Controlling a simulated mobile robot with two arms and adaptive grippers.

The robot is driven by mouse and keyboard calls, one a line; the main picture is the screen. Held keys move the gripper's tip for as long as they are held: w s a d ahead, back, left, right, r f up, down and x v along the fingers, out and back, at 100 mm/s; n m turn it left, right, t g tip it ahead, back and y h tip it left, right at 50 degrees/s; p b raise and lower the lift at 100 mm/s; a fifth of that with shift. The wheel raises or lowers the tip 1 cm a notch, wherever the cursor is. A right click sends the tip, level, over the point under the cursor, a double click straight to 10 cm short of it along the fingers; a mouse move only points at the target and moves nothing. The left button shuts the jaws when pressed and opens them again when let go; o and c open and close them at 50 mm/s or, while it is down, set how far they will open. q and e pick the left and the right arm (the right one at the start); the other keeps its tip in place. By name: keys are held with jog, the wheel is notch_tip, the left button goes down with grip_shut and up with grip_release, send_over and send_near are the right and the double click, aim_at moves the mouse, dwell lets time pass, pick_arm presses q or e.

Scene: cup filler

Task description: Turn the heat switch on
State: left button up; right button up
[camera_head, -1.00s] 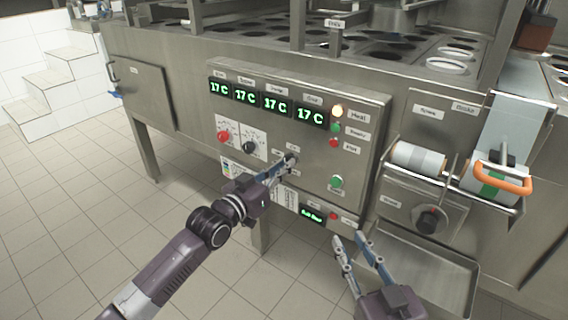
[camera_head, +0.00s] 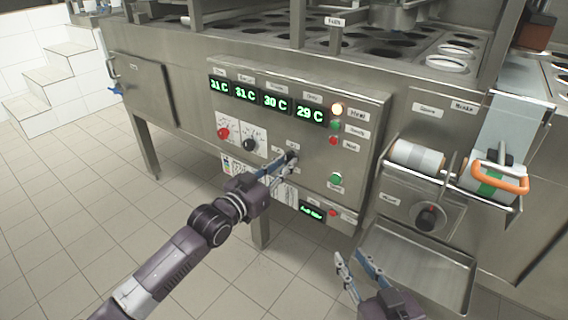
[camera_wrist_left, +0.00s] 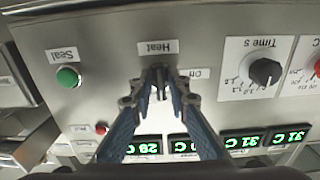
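The heat switch (camera_head: 292,156) is a small dark knob on the steel control panel (camera_head: 300,178). In the left wrist view the switch (camera_wrist_left: 160,85) sits between my left fingertips, below an upside-down Heat label (camera_wrist_left: 157,46) and beside an Off label. My left gripper (camera_head: 288,160) is closed around it, and the fingers partly hide it. The lamp (camera_head: 337,109) by the Heat label glows warm yellow. The green displays (camera_head: 268,100) read about 29 to 31 C. My right gripper (camera_head: 354,256) is open and empty, low in front of the machine.
A red knob (camera_head: 223,134) and the black Time knob (camera_head: 249,144) are left of the switch. A green Seal button (camera_head: 336,179) is to the right. A film roll (camera_head: 417,157), an orange-handled part (camera_head: 502,178) and a steel tray (camera_head: 420,265) stand further right.

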pick_arm(q)
jog(key=shift+o, duration=0.7)
jog(key=shift+r, duration=0.1)
jog(key=v, duration=1.2)
